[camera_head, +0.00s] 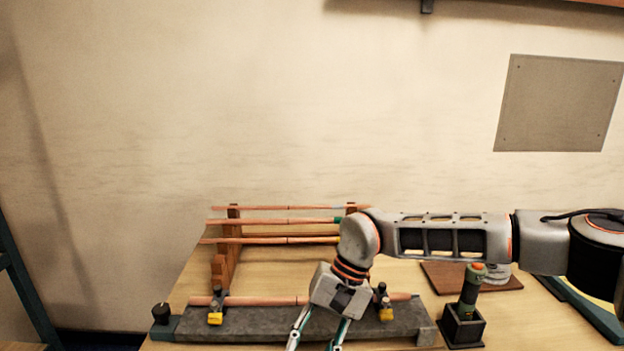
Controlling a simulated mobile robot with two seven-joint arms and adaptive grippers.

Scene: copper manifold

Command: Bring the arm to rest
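My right arm comes in from the right, and its gripper (315,341) points down in front of the grey fixture at the bottom middle. Its two fingers are spread apart with nothing visible between them; the tips run to the bottom edge of the picture. A copper pipe (262,301) lies along the grey fixture (255,323), behind the gripper, which hides part of it. Clamps with yellow parts stand at the left (215,318) and right (386,313) of the fixture. My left gripper is not in view.
A wooden rack (220,268) holds several copper pipes behind the fixture. A green-handled tool (471,288) stands in a dark holder (463,329) at the right. Behind it is a brown board (440,279) with a pale round item (497,274). Bare wood shows between rack and fixture.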

